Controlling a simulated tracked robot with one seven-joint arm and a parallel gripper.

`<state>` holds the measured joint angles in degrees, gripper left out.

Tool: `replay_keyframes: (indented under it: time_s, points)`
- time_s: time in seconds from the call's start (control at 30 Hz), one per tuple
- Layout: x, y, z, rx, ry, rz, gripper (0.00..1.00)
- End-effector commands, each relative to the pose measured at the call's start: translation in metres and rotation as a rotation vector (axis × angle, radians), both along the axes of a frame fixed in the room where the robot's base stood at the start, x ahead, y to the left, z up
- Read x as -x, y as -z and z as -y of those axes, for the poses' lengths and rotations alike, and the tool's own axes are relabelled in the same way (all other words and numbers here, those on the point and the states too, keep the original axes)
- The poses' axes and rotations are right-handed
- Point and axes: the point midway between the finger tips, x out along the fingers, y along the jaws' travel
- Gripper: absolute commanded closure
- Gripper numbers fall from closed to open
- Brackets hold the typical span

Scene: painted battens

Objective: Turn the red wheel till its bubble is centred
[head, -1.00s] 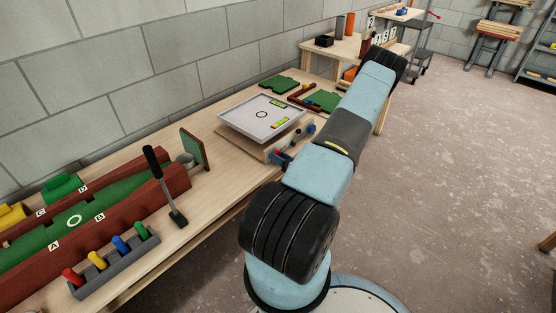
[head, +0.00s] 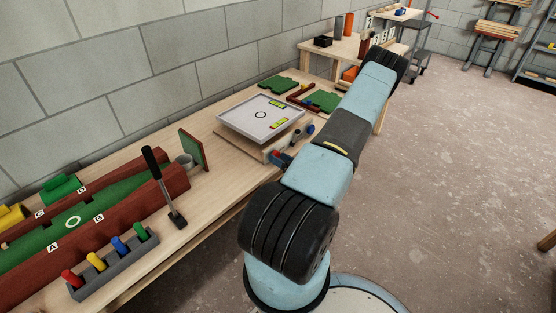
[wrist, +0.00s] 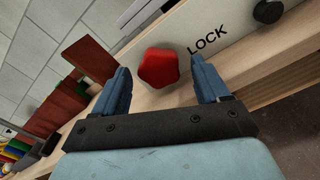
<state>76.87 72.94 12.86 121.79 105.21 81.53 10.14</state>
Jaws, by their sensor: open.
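The red wheel (wrist: 160,68) is a lobed knob on the front face of a pale wooden base, seen in the wrist view. My gripper (wrist: 160,64) is open, with one blue finger on each side of the wheel and a gap showing on both sides. A white tray (head: 240,122) on the base carries two yellow-green vials (head: 278,104) (head: 279,123). Their bubbles are too small to make out.
A mallet (head: 164,187), a peg rack (head: 112,264) and a red-walled green lane (head: 90,219) lie left. Open floor (head: 450,190) is right.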

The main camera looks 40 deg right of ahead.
Motion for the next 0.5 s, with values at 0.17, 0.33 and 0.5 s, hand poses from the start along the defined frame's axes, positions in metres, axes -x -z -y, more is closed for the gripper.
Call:
replay_keyframes:
  time_s: [0.17,0.33,0.5]
  points:
    - [0.032,0.001,0.003,-0.002,0.002,-0.005,0.24]
    - [0.066,0.001,0.006,-0.002,0.003,-0.004,0.24]
    - [0.097,0.001,0.008,-0.002,0.002,-0.002,0.24]
